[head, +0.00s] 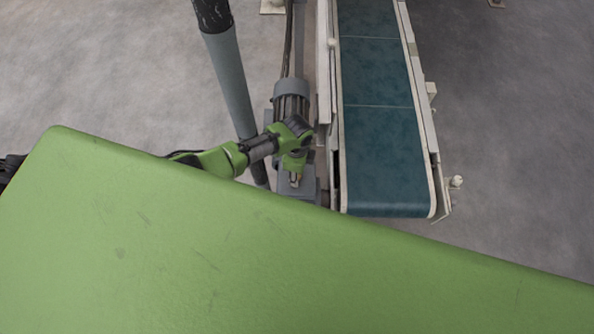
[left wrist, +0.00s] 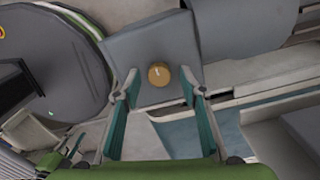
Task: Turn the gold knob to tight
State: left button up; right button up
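The gold knob (left wrist: 159,75) is a small round cap with a pale mark near its middle. It sits on the flat face of a grey box (left wrist: 150,35) in the left wrist view. My left gripper (left wrist: 160,83) is open, with one teal-padded finger on each side of the knob and visible gaps between the tips and the knob. Whether the tips reach down to the knob's depth I cannot tell. In the head view my left arm reaches over the grey box (head: 305,190) beside the conveyor, and the knob cannot be clearly made out there. My right gripper is not in view.
A conveyor with a blue-green belt (head: 380,130) and pale side rails runs close to the right of the grey box. A grey motor (head: 291,97) stands behind the box. A grey pole (head: 230,85) rises left of it. Open concrete floor lies on both sides.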

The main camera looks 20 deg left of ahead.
pick_arm(q)
notch_tip(320, 180, up, 12)
dwell(0.6)
jog(key=shift+s, duration=0.1)
dwell(0.4)
